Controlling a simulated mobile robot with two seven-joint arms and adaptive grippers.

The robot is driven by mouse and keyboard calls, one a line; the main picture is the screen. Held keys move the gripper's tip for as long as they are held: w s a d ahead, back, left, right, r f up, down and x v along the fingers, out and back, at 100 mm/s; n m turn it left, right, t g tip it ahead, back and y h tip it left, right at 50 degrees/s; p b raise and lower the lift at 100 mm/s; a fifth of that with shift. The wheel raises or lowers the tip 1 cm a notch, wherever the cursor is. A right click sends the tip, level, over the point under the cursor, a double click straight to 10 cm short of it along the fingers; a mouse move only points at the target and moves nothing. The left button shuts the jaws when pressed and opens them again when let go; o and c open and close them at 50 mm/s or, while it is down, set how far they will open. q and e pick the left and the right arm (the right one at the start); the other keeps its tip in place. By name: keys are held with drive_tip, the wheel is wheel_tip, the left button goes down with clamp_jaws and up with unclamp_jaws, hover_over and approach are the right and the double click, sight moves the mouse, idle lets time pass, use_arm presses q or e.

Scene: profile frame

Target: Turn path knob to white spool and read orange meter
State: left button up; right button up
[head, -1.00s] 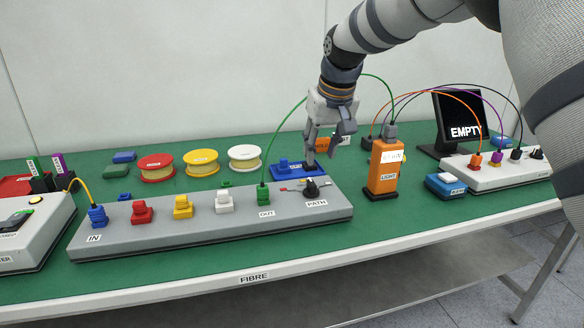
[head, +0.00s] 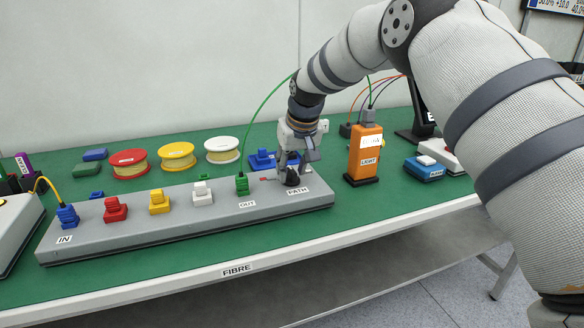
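The black path knob (head: 292,179) is at the right end of the long grey panel (head: 150,228), above the PATH label. My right gripper (head: 294,168) points down at the knob, its fingertips close around or just above it; whether they are shut on it I cannot tell. The gripper partly hides the knob and its markings. The white spool (head: 222,144) lies on the green table behind the panel, beside a yellow and a red spool. The orange meter (head: 364,160), labelled LIGHT, stands upright right of the panel. Its small display is too small to read. My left gripper is not in view.
A green cable (head: 250,112) rises from the OUT plug (head: 242,186) and passes behind my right arm. Blue, red, yellow and white plugs line the panel. A blue box (head: 430,168) sits right of the meter. My arm hides much of the right side.

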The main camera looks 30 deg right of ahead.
clamp_jaws()
drive_tip(key=shift+m, duration=0.3)
drive_tip(key=shift+a+m+h, duration=0.1)
drive_tip(key=shift+m+h, duration=0.4)
drive_tip(key=shift+m, duration=0.5)
drive_tip(key=shift+f+m+g+h, duration=0.15)
drive_tip(key=shift+m+g+h, duration=0.2)
drive_tip(key=shift+m, duration=0.55)
drive_tip(key=m+g+h+b, duration=0.1)
drive_tip(key=m, duration=0.2)
drive_tip(key=shift+w+a+f, duration=0.1)
drive_tip(key=shift+f, duration=0.05)
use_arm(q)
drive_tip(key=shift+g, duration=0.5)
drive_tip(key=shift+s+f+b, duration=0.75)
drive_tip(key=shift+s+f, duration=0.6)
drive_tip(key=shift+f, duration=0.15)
use_arm(e)
drive_tip(key=shift+m+g+h, duration=0.25)
drive_tip(key=shift+m+g, duration=0.3)
drive_tip(key=shift+m, duration=1.25)
drive_tip(key=shift+r, duration=0.2)
